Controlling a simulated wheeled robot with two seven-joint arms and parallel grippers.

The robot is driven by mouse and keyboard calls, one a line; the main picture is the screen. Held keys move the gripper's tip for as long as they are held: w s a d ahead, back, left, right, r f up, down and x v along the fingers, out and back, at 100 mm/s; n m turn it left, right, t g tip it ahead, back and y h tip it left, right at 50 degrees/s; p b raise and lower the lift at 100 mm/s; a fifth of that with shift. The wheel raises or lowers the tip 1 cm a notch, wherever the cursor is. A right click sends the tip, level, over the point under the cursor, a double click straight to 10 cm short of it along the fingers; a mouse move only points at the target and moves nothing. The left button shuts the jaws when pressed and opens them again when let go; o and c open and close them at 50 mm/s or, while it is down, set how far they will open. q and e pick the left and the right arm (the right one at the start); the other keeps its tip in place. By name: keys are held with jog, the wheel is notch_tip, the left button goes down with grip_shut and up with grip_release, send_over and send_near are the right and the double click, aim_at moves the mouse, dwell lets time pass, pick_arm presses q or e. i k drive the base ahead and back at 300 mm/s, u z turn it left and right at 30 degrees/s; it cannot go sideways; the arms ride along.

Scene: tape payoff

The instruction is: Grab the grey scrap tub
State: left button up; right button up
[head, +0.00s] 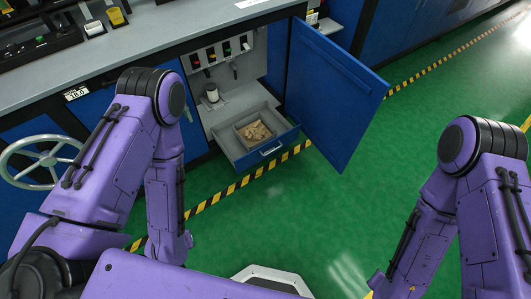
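A grey tub (240,130) holding tan scraps (257,130) sits in a pulled-out drawer (238,158) low in the open blue cabinet. The drawer has a light handle (270,151) on its blue front. Both of my purple arms hang bent, the left one left of the drawer and the right one far to its right. Neither gripper shows in the head view, so I cannot see whether they hold anything. Nothing of mine is seen touching the tub.
A blue cabinet door (333,92) stands open right of the drawer. A grey countertop (150,38) runs above, and a handwheel (42,158) is at left. Green floor (280,215) in front is clear.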

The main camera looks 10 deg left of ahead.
aim_at(253, 131)
jog(key=k, duration=0.6)
jog(key=z, duration=0.5)
jog(key=i, duration=0.7)
jog(key=z, duration=0.45)
jog(key=i, duration=0.9)
jog(key=u, duration=0.85)
jog(key=i, duration=0.75)
jog(key=u, duration=0.6)
